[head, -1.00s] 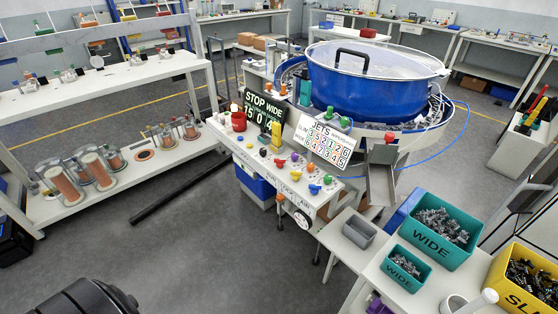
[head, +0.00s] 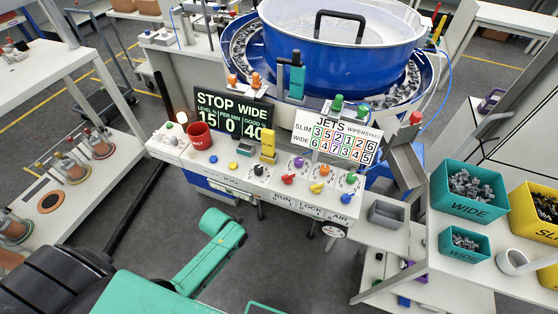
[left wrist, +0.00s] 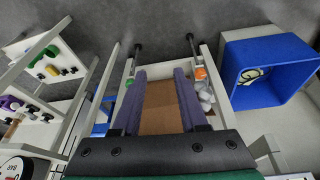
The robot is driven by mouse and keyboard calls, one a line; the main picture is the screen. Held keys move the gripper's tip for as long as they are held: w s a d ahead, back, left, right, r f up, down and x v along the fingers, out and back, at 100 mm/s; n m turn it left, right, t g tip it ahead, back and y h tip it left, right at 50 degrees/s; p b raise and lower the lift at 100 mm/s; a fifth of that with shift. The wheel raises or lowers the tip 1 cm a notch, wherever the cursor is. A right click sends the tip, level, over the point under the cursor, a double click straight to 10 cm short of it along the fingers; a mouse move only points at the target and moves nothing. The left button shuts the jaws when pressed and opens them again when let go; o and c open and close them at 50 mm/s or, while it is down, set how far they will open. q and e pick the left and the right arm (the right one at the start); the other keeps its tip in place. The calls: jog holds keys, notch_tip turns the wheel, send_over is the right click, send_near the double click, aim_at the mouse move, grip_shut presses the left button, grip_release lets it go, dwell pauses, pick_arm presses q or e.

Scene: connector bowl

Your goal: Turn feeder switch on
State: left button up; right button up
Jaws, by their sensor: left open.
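The white control panel (head: 225,169) stands in front of the blue bowl feeder (head: 335,50). Its front edge reads JOG, RUN, LOCK and AIR. On its top sit a red lever knob (head: 288,179), a yellow one (head: 316,187) and a blue one (head: 345,198), with purple, orange and green knobs behind. I cannot tell which is the feeder switch. The display (head: 232,115) reads STOP WIDE. My green left arm reaches towards the panel's front in the head view. In the left wrist view my left gripper (left wrist: 158,75) is open and empty. My right gripper is out of view.
A red cup (head: 200,136) and a yellow SLIM block (head: 267,145) stand on the panel. The JETS board (head: 335,137) rises behind the knobs. Teal WIDE bins (head: 470,208) are at the right. A blue bin (left wrist: 265,95) shows in the left wrist view. Floor is clear before the panel.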

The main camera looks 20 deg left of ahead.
pick_arm(q)
jog(key=w+d+r+m, duration=0.1)
jog(key=w+d+r, duration=0.1)
jog(key=r, duration=0.4)
jog(key=w+d+r, duration=0.2)
jog(key=r, duration=0.5)
jog(key=m+h+p, duration=0.2)
jog(key=m+h, duration=0.1)
jog(key=m, duration=0.3)
send_near(288, 175)
jog(key=s+d+r, duration=0.2)
jog(key=a+r+y, duration=0.1)
jog(key=a+r, duration=0.2)
jog(key=r, duration=0.1)
jog(key=shift+m+g, duration=0.3)
jog(key=x, duration=1.4)
jog(key=shift+w+f, duration=0.1)
jog(key=shift+w, duration=0.35)
grip_shut()
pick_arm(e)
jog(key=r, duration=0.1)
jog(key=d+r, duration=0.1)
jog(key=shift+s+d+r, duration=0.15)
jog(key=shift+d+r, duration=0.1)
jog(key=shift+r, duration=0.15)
